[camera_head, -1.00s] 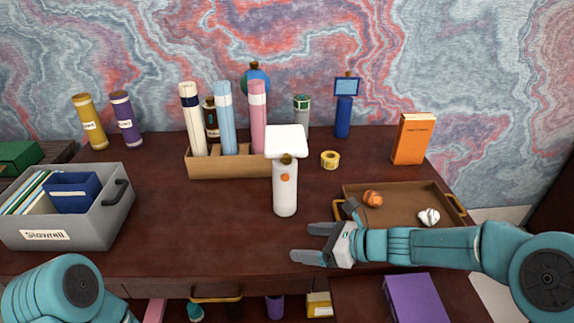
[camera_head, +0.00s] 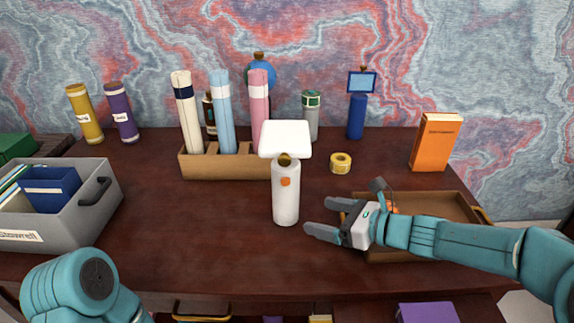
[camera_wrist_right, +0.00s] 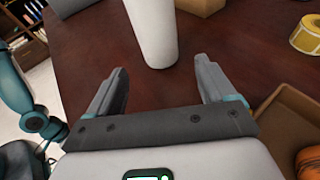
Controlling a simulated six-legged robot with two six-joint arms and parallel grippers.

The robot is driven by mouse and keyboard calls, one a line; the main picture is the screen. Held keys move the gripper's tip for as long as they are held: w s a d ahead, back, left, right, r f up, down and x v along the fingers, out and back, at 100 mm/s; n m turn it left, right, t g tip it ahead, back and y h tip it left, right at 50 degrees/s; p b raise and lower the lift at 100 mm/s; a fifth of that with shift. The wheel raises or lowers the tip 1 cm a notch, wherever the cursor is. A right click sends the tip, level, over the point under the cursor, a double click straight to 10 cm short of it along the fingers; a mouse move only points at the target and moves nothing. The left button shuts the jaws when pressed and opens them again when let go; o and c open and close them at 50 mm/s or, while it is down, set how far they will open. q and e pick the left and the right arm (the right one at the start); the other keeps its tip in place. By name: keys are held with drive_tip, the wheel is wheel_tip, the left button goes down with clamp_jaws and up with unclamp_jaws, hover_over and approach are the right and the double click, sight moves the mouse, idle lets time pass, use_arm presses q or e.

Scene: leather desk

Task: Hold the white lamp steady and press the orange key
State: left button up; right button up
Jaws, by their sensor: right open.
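The white lamp (camera_head: 286,204) stands upright on the desk, with a flat white head on top. The orange key (camera_head: 285,182) is a small round button on the front of its body, below a dark brownish joint. My right gripper (camera_head: 314,217) is open and empty just right of the lamp's lower body, with its fingers pointing at it. In the right wrist view the lamp's lower body (camera_wrist_right: 154,30) stands beyond and between the two open fingers (camera_wrist_right: 160,88). My left arm shows at the lower left in the head view, but its gripper is out of view.
A wooden holder (camera_head: 235,167) with rolled tubes stands behind the lamp, and a yellow tape roll (camera_head: 341,162) lies behind right. A brown tray (camera_head: 447,203) sits under my right arm. A grey bin (camera_head: 75,213) stands left. The desk between bin and lamp is clear.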

sight(297, 211)
drive_tip(key=shift+a, duration=0.25)
drive_tip(key=b+x, duration=0.1)
drive_tip(key=x, duration=0.7)
drive_tip(key=shift+w+a+f+b, duration=0.1)
drive_tip(key=shift+w+f+b, duration=0.05)
drive_tip(key=shift+f+b, duration=0.15)
use_arm(q)
drive_tip(key=shift+s+a+f, duration=0.1)
drive_tip(key=shift+s+f, duration=0.05)
drive_tip(key=shift+f, duration=0.75)
use_arm(e)
drive_tip(key=shift+w+a, duration=0.35)
drive_tip(key=shift+a, duration=0.1)
drive_tip(key=c, duration=0.6)
use_arm(q)
clamp_jaws()
use_arm(e)
drive_tip(key=shift+c, duration=0.2)
